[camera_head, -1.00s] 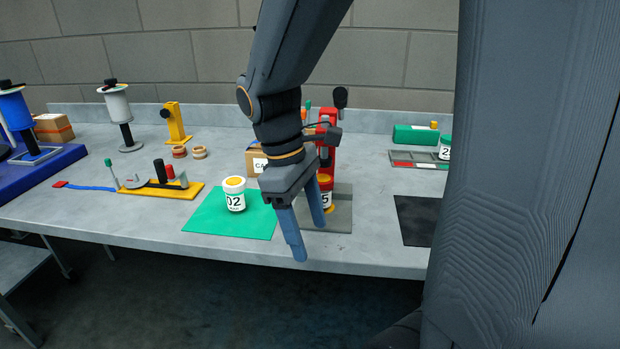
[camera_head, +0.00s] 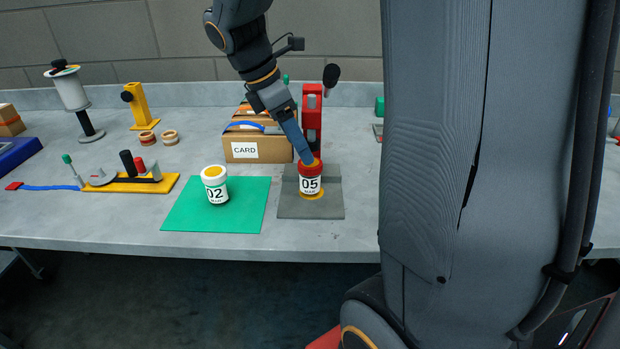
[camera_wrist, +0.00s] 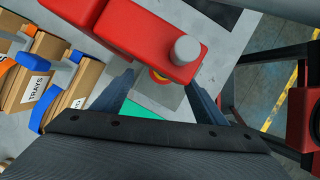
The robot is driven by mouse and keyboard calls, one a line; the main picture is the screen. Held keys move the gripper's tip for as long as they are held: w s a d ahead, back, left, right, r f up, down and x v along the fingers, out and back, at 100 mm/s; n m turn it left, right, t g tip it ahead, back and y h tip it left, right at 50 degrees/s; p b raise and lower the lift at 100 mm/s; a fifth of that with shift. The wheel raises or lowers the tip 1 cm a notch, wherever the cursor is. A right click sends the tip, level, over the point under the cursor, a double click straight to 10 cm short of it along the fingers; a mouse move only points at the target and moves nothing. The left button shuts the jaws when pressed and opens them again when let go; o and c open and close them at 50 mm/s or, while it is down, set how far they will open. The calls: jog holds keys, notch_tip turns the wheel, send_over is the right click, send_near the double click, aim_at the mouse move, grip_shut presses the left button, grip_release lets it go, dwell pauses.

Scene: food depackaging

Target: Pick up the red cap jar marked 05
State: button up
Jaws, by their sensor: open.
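The red cap jar marked 05 (camera_head: 310,184) stands upright on a grey mat (camera_head: 333,207), inside a yellow ring, in the head view. Its cap is red with a yellow centre. My gripper (camera_head: 305,160) comes down from the upper left, and its blue-grey fingers reach the top of the jar; contact cannot be told. In the wrist view my gripper (camera_wrist: 161,79) is open, with one finger on each side of the red and yellow cap (camera_wrist: 158,78). A red fixture partly hides the cap there.
A red upright fixture (camera_head: 312,120) stands just behind the jar. A white jar marked 02 (camera_head: 214,189) stands on a green mat (camera_head: 180,216) to the left. A cardboard box marked CARD (camera_head: 273,149) is behind. A yellow-based tool (camera_head: 130,184) lies farther left.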

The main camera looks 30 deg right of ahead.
aim_at(310, 178)
jog(key=shift+s+p+x, duration=0.2)
jog(key=shift+p+x, duration=0.05)
jog(key=shift+x, duration=0.9)
jog(key=shift+s+p+x, duration=0.15)
jog(key=shift+p+x, duration=0.1)
jog(key=shift+x, duration=0.85)
jog(key=shift+r, duration=0.1)
jog(key=c, duration=1.6)
jog(key=shift+r, duration=0.15)
